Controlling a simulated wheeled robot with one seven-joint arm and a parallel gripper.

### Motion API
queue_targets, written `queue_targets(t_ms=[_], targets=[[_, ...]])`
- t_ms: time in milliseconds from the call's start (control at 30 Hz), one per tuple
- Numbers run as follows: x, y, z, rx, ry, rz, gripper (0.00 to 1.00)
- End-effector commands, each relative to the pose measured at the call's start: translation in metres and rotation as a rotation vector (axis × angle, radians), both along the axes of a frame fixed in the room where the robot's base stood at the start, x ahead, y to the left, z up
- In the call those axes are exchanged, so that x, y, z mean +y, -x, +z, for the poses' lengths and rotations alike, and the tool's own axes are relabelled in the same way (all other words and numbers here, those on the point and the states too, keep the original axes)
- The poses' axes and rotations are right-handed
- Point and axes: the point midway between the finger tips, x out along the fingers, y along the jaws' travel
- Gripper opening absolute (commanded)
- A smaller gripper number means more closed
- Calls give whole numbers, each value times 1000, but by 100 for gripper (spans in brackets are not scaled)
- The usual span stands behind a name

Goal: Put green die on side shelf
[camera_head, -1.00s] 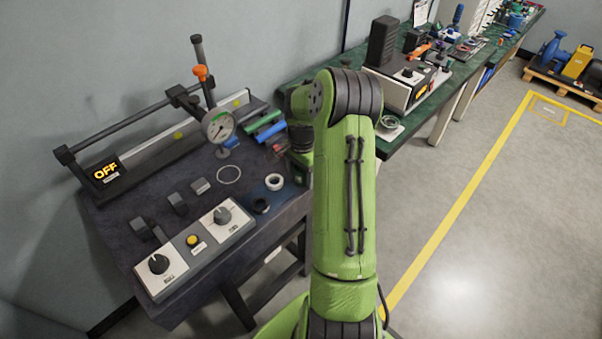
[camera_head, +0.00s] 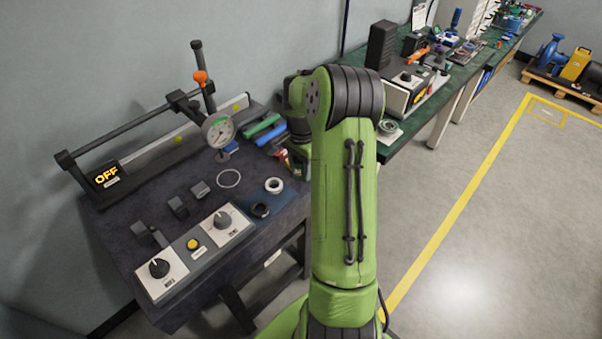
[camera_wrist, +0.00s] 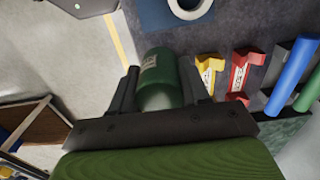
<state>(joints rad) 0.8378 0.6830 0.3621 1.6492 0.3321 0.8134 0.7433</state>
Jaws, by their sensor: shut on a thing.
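The green die (camera_wrist: 158,70) is a dark green cylinder with a small pale label. In the wrist view it sits between the two dark fingers of my gripper (camera_wrist: 160,88), which is shut on it. It appears held above the edge of the dark workbench (camera_wrist: 230,25), with grey floor to the left. In the head view my arm hides most of the gripper and I cannot make out the die clearly. I cannot identify the side shelf with certainty.
Red (camera_wrist: 241,72) and yellow (camera_wrist: 208,70) pieces lie close to the gripper. A green bench (camera_head: 455,75) extends behind. A brown framed object (camera_wrist: 40,130) is lower left.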

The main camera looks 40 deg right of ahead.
Motion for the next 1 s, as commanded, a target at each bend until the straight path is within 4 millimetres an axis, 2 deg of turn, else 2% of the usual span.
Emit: queue_targets(t_ms=[33,100,233,733,867,1000], targets=[[-1,-1,17,-4,5,0,0],[-1,-1,33,-4,4,0,0],[0,0,52,-2,2,0,0],[4,-2,56,1,0,22,0],[28,-16,57,7,-1,171,0],[77,-36,57,12,2,465,0]])
